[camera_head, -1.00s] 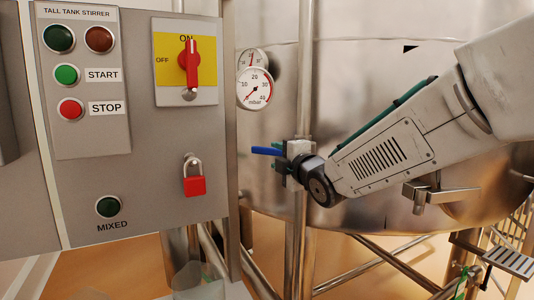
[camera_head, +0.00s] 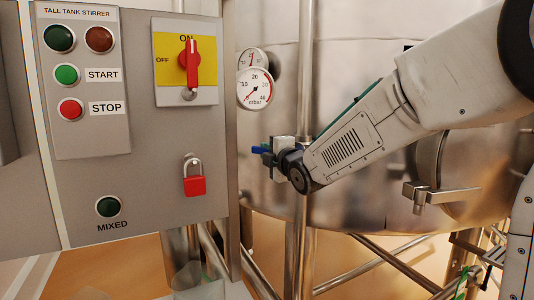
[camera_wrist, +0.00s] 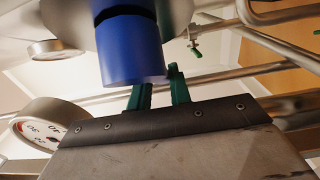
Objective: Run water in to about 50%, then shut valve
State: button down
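A blue valve handle (camera_head: 258,149) shows just left of my gripper (camera_head: 270,152) in front of the steel tank (camera_head: 370,70). In the wrist view the blue handle (camera_wrist: 131,50) is large and close, hanging at upper middle. My gripper's two green fingers (camera_wrist: 161,96) stand apart, with a gap visible between them. The handle overlaps the left finger and its end is near the right one; I cannot tell whether they touch. The valve body is mostly hidden by my gripper. No water level is visible.
A grey control panel (camera_head: 140,170) with START and STOP buttons, a red switch (camera_head: 189,62) and a red padlock (camera_head: 194,185) fills the left. Dial gauges (camera_head: 255,89) sit beside it. A vertical pipe (camera_head: 305,70) and slanted tubes (camera_head: 375,265) run near my arm. A tank latch (camera_head: 440,195) projects at right.

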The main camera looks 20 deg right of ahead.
jog(key=shift+r, duration=0.1)
jog(key=shift+s+d+r+m+t+h, duration=0.2)
jog(key=shift+r+m+t+h, duration=0.2)
jog(key=shift+r+m+t, duration=0.6)
jog(key=shift+s+d+r+m+t+h, duration=0.25)
jog(key=shift+r+m+t+h, duration=0.25)
jog(key=shift+m+t, duration=0.8)
jog(key=shift+s+d+r+m+t+h, duration=0.25)
jog(key=shift+r+m+t, duration=0.65)
jog(key=shift+m, duration=0.5)
jog(key=shift+h, duration=0.25)
jog(key=c, duration=1.3)
grip_release()
jog(key=shift+v, duration=3.9)
